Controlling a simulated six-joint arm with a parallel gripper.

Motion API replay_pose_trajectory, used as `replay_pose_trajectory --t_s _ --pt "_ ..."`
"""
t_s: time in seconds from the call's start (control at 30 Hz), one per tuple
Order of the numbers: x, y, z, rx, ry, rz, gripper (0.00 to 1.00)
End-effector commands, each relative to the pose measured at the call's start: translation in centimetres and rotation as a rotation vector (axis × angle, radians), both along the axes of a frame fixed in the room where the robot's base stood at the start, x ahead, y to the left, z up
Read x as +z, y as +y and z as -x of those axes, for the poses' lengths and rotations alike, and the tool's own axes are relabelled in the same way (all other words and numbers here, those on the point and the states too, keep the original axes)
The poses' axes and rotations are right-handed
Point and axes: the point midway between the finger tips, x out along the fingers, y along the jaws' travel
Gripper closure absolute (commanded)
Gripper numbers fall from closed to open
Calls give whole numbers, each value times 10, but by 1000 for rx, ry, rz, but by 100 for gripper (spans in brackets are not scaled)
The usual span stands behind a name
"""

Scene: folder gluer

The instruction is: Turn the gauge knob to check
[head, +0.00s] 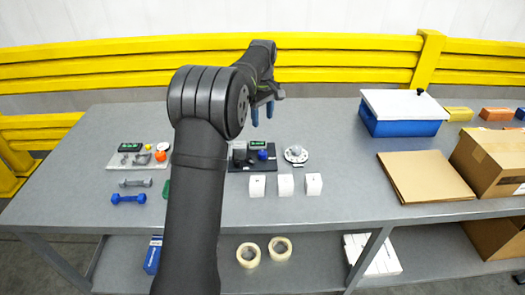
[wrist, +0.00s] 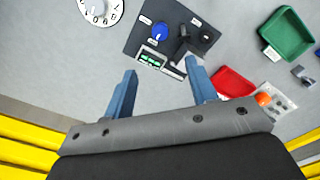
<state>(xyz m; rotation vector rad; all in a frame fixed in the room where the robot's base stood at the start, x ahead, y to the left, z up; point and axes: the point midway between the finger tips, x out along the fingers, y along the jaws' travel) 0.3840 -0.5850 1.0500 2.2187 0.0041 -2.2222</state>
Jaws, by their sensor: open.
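A black panel (head: 237,166) (wrist: 176,14) lies on the table with a blue knob (head: 263,155) (wrist: 160,33), small white labels, a green-lit display (head: 258,144) (wrist: 152,59) and a dark upright fixture (wrist: 184,42). The label text is too small to read. A round white dial (head: 296,156) with a pale knob (wrist: 97,9) and marks around it lies beside the panel. My gripper (head: 262,112) (wrist: 160,70) is open and empty, above the table on the far side of the panel. Its fingers point down, apart from both knobs.
Several white blocks (head: 285,184) stand just in front of the panel. A white board (head: 118,160) with an orange ball-like part lies left, near dumbbells (head: 129,199). Red (wrist: 233,82) and green (wrist: 287,36) trays show in the wrist view. A blue box (head: 402,127) and cardboard (head: 425,177) are right.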

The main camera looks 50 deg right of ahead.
Motion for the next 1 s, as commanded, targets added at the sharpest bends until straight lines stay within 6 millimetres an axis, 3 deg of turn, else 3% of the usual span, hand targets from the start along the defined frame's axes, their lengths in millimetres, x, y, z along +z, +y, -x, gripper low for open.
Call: replay_pose_trajectory --t_s 0.4,0.6,0.8,1.0 --pt "-92 1 1 -2 1 -3 48" --pt "-129 1 1 -3 0 -2 48" --pt "-148 0 0 -3 -1 0 48" --pt "-153 1 0 -3 -1 1 48"
